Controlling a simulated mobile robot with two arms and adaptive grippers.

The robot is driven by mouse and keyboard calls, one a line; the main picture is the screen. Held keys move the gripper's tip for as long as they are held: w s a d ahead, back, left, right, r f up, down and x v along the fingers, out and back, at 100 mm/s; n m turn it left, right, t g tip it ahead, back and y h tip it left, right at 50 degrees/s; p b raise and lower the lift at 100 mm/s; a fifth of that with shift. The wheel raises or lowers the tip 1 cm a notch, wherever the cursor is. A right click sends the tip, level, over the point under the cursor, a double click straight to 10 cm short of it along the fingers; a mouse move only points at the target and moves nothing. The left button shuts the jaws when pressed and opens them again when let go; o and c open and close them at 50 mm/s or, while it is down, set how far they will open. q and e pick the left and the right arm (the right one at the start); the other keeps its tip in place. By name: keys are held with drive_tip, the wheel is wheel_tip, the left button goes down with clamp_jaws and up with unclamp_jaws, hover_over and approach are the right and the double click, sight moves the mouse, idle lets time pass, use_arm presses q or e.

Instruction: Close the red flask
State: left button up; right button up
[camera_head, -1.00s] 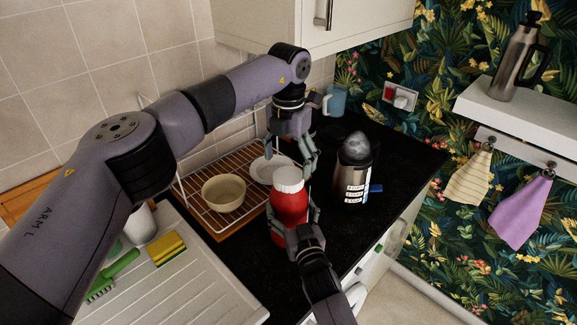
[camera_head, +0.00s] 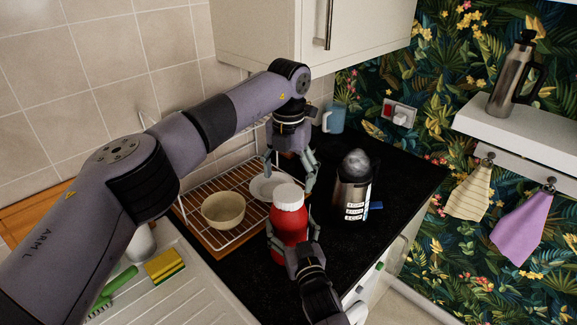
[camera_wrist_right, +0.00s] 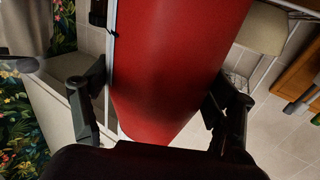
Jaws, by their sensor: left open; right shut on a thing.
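The red flask (camera_head: 289,228) stands upright at the front of the black counter, with a white cap (camera_head: 289,196) on its top. My right gripper (camera_head: 290,238) is shut on the flask's body from the front. In the right wrist view the red body (camera_wrist_right: 175,60) fills the middle, between the two fingers. My left gripper (camera_head: 291,172) is open, pointing down just above and behind the white cap. It looks empty. Whether its fingers touch the cap cannot be told, and how tightly the cap sits cannot be seen.
A dish rack (camera_head: 200,198) with a bowl (camera_head: 223,210) and a white plate (camera_head: 268,187) is left of the flask. A steel flask (camera_head: 352,190) stands to the right on the counter. A blue mug (camera_head: 334,118) is behind. A cupboard (camera_head: 270,40) hangs above.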

sight(288, 192)
use_arm(q)
drive_tip(key=shift+f, duration=2.7)
drive_tip(key=shift+c, duration=0.2)
drive_tip(key=c, duration=1.2)
drive_tip(key=o, duration=1.4)
drive_tip(key=shift+r, duration=0.1)
wheel_tip(288, 192, up, 12)
